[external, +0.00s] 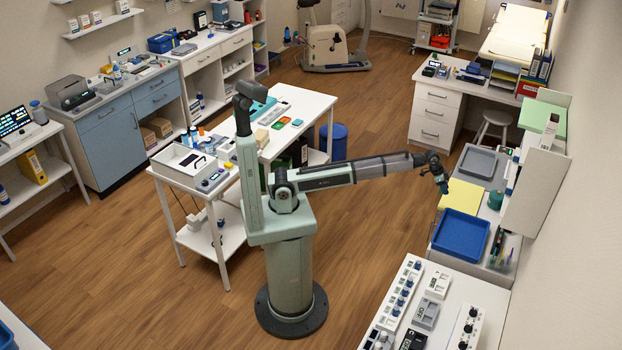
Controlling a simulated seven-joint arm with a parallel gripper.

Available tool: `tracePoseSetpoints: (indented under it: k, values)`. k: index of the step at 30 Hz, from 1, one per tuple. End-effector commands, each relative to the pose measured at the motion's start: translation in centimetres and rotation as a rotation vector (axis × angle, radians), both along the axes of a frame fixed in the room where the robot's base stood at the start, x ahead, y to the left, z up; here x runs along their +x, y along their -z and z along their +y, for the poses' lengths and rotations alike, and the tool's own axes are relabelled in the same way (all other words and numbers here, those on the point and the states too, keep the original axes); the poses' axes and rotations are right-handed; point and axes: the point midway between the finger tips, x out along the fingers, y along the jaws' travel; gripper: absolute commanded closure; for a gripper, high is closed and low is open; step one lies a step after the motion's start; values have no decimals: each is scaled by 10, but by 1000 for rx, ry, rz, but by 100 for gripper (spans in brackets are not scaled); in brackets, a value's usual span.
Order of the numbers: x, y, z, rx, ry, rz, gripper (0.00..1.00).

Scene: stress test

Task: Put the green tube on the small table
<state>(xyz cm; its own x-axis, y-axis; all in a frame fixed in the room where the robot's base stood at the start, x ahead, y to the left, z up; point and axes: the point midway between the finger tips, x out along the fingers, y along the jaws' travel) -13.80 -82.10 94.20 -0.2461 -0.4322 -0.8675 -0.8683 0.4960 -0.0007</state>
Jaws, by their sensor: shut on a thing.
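A small white table (212,198) with a lower shelf stands left of my base, joined close to a longer white table (318,104).
The small table bears a white box (183,162) and a small device (212,181). A blue tray (460,235), a yellow sheet (460,194) and a grey tray (478,162) lie on the right-hand desk. A white bench (470,290) with devices is in front. Floor between is clear.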

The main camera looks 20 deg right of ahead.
Motion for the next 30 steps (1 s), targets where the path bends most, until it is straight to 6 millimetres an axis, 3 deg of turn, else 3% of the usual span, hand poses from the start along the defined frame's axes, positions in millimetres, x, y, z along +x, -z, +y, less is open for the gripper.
tracePoseSetpoints:
  k: [1,9,20,30]
  values:
    - [24,-2,8,-1,-24,1,97]
    - [127,-13,32,-1,-138,1,97]
    - [252,-25,72,0,-298,1,97]
    - [360,-35,120,-1,-453,1,97]
